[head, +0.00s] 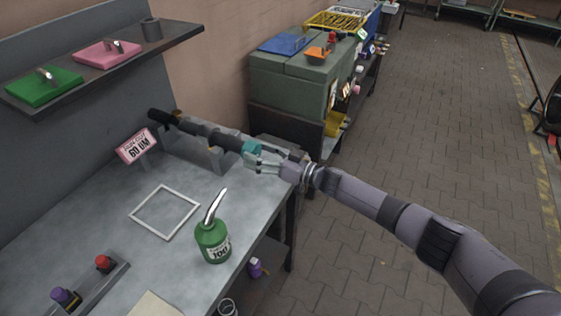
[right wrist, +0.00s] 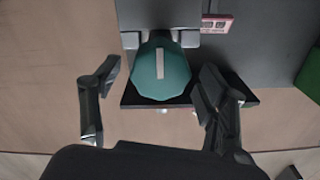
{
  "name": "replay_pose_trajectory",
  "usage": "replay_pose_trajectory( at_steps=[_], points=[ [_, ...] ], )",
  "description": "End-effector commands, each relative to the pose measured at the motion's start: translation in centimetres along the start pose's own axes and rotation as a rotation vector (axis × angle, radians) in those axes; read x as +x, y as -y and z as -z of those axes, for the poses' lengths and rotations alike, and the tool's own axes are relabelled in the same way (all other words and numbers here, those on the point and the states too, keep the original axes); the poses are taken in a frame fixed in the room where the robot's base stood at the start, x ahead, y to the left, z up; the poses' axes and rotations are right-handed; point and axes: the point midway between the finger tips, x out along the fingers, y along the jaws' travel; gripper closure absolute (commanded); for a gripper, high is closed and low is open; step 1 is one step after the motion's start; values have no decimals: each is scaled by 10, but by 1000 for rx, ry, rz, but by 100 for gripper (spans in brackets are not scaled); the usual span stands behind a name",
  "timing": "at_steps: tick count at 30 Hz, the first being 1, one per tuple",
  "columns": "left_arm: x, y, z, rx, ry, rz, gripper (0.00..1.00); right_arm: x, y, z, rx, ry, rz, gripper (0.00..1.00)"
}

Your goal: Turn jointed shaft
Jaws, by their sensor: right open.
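The jointed shaft (head: 228,141) is a dark bar lying along the back of the grey workbench, held in grey brackets (head: 221,158). Its near end carries a teal faceted knob (head: 251,147). My right gripper (head: 255,160) is at this knob, reaching in from the right. In the right wrist view the teal knob (right wrist: 163,85) faces me end-on, with a pale upright stripe on it. The open fingers of my right gripper (right wrist: 158,72) stand on either side of it, with a visible gap at the left. My left gripper is not in view.
A pink sign reading "60 UM" (head: 137,146) stands by the shaft. A green oil can (head: 213,242) and a white square frame (head: 165,212) are on the workbench (head: 95,215). A shelf (head: 110,65) hangs above. A green cabinet (head: 300,90) stands beyond the bench.

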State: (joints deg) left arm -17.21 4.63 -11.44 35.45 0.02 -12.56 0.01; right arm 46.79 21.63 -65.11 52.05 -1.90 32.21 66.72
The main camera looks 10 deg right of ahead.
Motion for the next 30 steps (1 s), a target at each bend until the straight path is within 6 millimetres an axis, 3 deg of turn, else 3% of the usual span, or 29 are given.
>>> replay_pose_trajectory(
  at_steps=[9, 15, 30],
  points=[
    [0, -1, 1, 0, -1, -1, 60, -68, -1, -1, 0, 2, -2, 32],
    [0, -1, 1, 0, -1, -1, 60, -95, 0, -1, 0, 2, -1, 32],
    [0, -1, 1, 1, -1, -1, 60, -101, 0, 0, 0, 1, 0, 32]
  ],
)
